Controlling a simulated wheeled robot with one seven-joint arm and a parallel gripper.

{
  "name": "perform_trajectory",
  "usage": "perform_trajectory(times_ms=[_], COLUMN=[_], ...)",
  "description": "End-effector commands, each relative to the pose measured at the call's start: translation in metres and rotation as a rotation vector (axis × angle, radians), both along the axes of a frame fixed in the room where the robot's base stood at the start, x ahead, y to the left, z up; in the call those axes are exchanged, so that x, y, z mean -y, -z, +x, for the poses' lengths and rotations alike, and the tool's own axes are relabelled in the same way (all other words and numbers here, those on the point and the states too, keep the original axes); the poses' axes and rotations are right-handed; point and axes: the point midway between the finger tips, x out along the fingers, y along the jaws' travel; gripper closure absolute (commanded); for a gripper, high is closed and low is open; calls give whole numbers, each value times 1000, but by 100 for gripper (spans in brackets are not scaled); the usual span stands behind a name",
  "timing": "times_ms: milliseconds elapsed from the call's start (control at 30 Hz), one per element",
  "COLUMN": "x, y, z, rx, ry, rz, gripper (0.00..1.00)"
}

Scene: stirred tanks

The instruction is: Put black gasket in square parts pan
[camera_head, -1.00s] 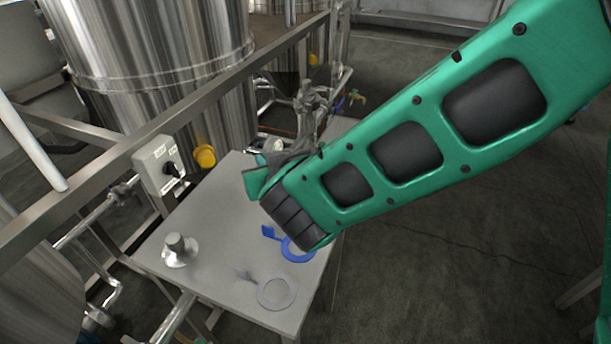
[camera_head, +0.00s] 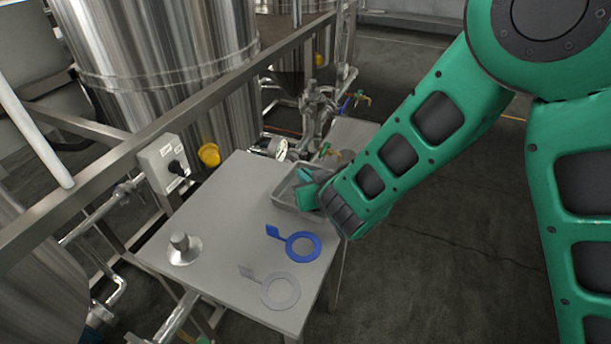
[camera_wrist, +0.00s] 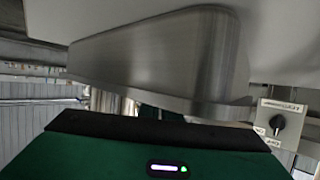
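The square parts pan (camera_head: 288,208) is a shallow grey tray at the back right of the steel table in the head view. My gripper (camera_head: 306,190) is over the pan and covers part of it. Its fingertips are not clear, so I cannot tell whether it is open or shut. I see no black gasket in either view; it may be hidden behind my gripper. In the wrist view a large brushed-metal surface (camera_wrist: 150,60) fills the middle above my green wrist, and no fingertips show.
On the table (camera_head: 215,215) lie a blue ring gasket with a tab (camera_head: 303,236) and a pale grey one (camera_head: 262,286). A metal flanged fitting (camera_head: 183,249) stands at the left. A switch box (camera_head: 163,163) and rail border the table's left side. The table's middle is clear.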

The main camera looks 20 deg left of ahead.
Motion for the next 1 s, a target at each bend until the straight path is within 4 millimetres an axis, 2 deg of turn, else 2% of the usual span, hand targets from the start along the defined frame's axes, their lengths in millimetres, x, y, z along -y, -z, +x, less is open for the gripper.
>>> perform_trajectory(times_ms=[300,333,367,700,867,1000], x=[0,0,0,0,11,25], y=[3,2,2,0,-7,-18], z=[0,0,0,-1,-14,-34], rx=[-1,-1,-1,1,1,1], ry=[0,0,0,0,-1,-4], rz=[1,1,1,1,0,0], gripper=[100,89,88,88,88,88])
